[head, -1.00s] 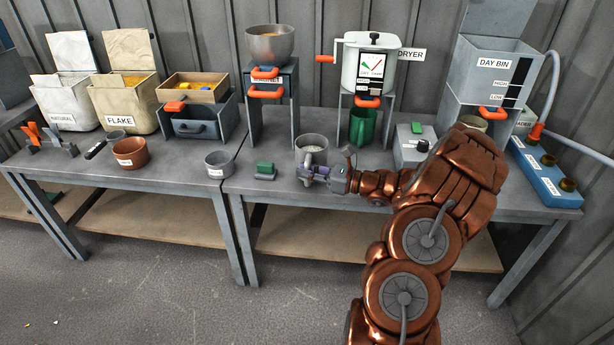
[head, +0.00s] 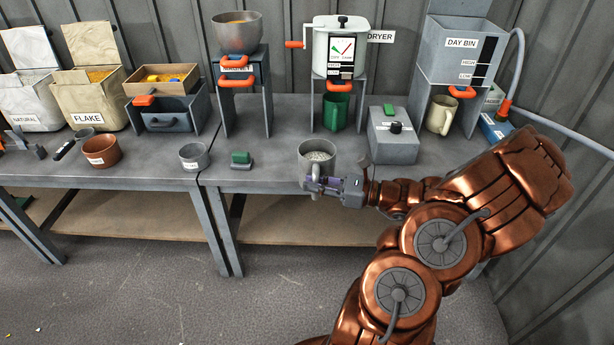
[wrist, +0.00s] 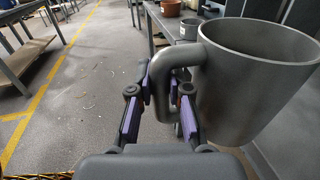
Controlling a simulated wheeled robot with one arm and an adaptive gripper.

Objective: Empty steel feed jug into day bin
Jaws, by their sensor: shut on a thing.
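The steel feed jug (head: 318,156) is a grey metal jug with pale contents showing at its mouth in the head view. My gripper (head: 314,184) is shut on its handle. In the wrist view the jug (wrist: 255,80) is upright at the right, with its handle (wrist: 178,58) between the purple-padded fingers (wrist: 160,112). The jug is at the front of the bench; I cannot tell whether its base touches the top. The day bin (head: 455,55) is a grey box on a stand at the back right, marked HIGH and LOW, with an orange handle (head: 461,92) below.
A cream jug (head: 440,114) stands under the day bin. A grey box with a green switch (head: 393,135) stands between my jug and the bin. The dryer (head: 341,48) has a green jug (head: 336,111) beneath. A hose (head: 519,70) runs right of the bin.

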